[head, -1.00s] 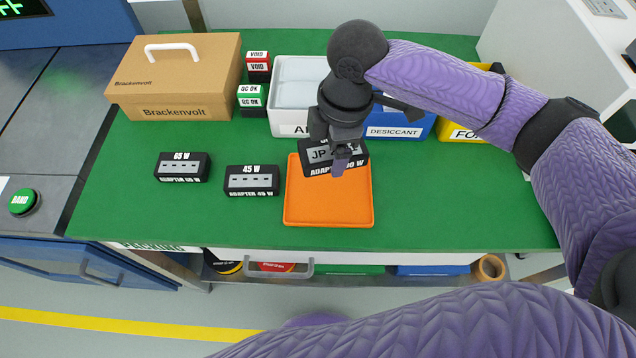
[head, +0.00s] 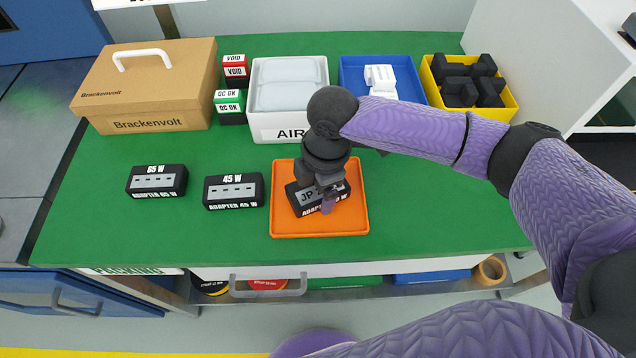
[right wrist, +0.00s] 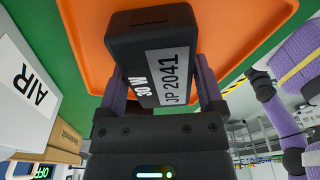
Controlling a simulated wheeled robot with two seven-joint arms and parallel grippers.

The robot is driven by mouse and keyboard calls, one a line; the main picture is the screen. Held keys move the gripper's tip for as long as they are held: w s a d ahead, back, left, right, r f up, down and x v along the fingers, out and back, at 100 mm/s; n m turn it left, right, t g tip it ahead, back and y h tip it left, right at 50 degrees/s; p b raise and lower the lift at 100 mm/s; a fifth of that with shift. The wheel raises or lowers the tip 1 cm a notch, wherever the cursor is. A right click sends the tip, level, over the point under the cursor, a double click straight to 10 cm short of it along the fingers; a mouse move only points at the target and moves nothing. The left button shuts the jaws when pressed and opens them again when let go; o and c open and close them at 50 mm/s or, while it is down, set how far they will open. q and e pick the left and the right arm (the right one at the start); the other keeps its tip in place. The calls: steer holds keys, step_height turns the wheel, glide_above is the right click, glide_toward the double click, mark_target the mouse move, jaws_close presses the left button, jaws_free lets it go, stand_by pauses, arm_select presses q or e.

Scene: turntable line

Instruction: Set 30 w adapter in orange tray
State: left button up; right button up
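The 30 W adapter (head: 312,205) is a black block with a grey label. It is in my right gripper (head: 328,192), low over the orange tray (head: 352,222); I cannot tell whether it touches the tray floor. In the right wrist view the adapter (right wrist: 152,58) sits between the two purple fingers of the gripper (right wrist: 158,85), with the orange tray (right wrist: 85,20) beyond it. Its label there reads 30 W and JP 2041. The gripper hides part of the adapter in the head view. My left gripper is not in view.
The 45 W adapter (head: 233,203) and 65 W adapter (head: 157,193) stand left of the tray. Behind are a cardboard box (head: 150,100), VOID and QC OK stamps, a white AIR bin (head: 280,134), a blue bin (head: 415,92) and a yellow bin (head: 437,95). Green table right of the tray is clear.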

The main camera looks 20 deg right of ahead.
steer(key=shift+o, duration=0.5)
arm_select(q)
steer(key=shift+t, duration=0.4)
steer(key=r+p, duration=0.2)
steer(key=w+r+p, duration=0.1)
steer(key=p, duration=0.1)
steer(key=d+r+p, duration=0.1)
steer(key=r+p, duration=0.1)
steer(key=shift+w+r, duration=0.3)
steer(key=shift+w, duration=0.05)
arm_select(e)
step_height(320, 180, up, 12)
steer(key=d, duration=0.1)
steer(key=shift+d+r, duration=0.15)
steer(key=shift+d, duration=0.05)
steer(key=shift+w, duration=0.1)
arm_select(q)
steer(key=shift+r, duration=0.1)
